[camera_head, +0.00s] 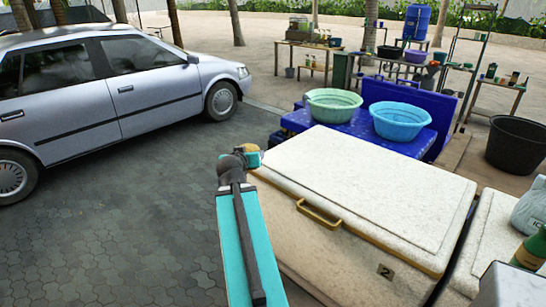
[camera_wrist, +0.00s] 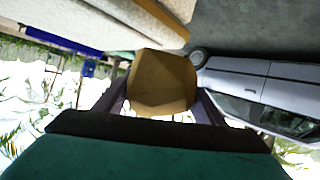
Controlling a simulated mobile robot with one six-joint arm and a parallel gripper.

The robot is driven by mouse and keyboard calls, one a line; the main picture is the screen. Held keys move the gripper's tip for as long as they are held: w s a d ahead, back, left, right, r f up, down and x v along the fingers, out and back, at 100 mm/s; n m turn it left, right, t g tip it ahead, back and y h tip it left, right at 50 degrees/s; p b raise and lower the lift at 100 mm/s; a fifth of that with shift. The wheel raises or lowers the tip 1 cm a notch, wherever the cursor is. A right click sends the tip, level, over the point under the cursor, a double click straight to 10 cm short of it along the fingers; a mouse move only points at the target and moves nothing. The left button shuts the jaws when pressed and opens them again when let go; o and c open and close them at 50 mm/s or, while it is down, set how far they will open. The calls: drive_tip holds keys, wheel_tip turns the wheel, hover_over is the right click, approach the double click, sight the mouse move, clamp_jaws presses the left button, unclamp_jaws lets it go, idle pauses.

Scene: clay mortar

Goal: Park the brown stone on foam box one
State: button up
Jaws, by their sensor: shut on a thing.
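The brown stone (camera_wrist: 162,82) is a tan, faceted block between the fingers of my gripper (camera_wrist: 160,108) in the wrist view. My gripper is shut on it. In the head view my gripper (camera_head: 248,157) is at the left rear corner of a large speckled white foam box (camera_head: 350,190). A small tan part of the stone (camera_head: 255,148) shows beside the gripper. This box has a brass handle on its front and is marked "2". Another white foam box (camera_head: 497,222) is partly visible at the right edge; no number on it can be read.
A grey bag (camera_head: 532,207) and a green bottle (camera_head: 531,249) are on the right box. Green (camera_head: 333,103) and blue (camera_head: 401,121) basins stand on blue containers behind. A black tub (camera_head: 518,142) is at the right. A silver car (camera_head: 115,85) is parked left, with bare paving between.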

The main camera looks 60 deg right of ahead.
drive_tip(key=w+a+r+n+t+y, duration=0.2)
drive_tip(key=w+a+n+t+y, duration=0.4)
drive_tip(key=w+a, duration=1.55)
drive_tip(key=w+a+r+n+y, duration=0.1)
drive_tip(key=w+a+n+y, duration=0.1)
drive_tip(key=a, duration=0.7)
drive_tip(key=w+a+r+n+t+y, duration=0.1)
drive_tip(key=w+a+n+y, duration=0.1)
drive_tip(key=a, duration=0.7)
drive_tip(key=w+a+r+n+t+y, duration=0.1)
drive_tip(key=w+a+r+n+y, duration=0.1)
drive_tip(key=a, duration=0.8)
drive_tip(key=shift+w+n, duration=0.5)
drive_tip(key=shift+w, duration=0.25)
drive_tip(key=shift+s+d, duration=0.1)
drive_tip(key=shift+s, duration=0.05)
